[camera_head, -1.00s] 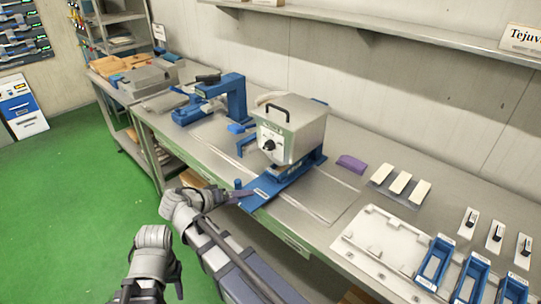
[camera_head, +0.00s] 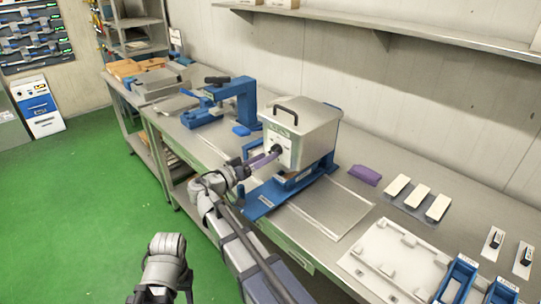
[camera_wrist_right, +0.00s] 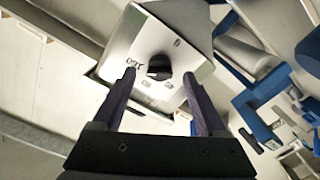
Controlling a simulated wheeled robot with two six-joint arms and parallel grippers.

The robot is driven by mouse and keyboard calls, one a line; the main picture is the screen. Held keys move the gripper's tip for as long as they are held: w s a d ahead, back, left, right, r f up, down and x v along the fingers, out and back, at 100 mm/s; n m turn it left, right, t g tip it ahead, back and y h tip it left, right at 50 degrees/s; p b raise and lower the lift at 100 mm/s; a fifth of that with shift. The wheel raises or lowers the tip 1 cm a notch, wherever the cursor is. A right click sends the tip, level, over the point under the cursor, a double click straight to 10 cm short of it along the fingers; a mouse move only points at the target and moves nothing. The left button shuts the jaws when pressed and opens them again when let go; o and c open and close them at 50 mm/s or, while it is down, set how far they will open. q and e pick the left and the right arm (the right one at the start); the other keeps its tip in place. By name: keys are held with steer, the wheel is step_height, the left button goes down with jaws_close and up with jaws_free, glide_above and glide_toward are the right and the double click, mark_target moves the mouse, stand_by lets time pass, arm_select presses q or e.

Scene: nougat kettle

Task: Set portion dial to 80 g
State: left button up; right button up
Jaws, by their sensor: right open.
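The portion dial is a round black knob (camera_head: 277,149) on the light front face of the box-shaped kettle machine (camera_head: 308,132). My right gripper (camera_head: 264,159) is in front of that face, at the dial. It is open, its two fingers (camera_wrist_right: 159,76) on either side of the knob; I cannot tell whether they touch it. My left gripper (camera_head: 152,294) is low at the bottom edge, away from the machine, and its jaws are unclear.
The machine stands on a blue base (camera_head: 262,200) on the steel bench. A blue press (camera_head: 235,100) is to its left. A purple block (camera_head: 365,175), white bars (camera_head: 417,196), a white tray (camera_head: 385,258) and blue bins (camera_head: 458,278) are to its right.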

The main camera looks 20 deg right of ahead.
steer(key=shift+x, duration=1.45)
jaws_close()
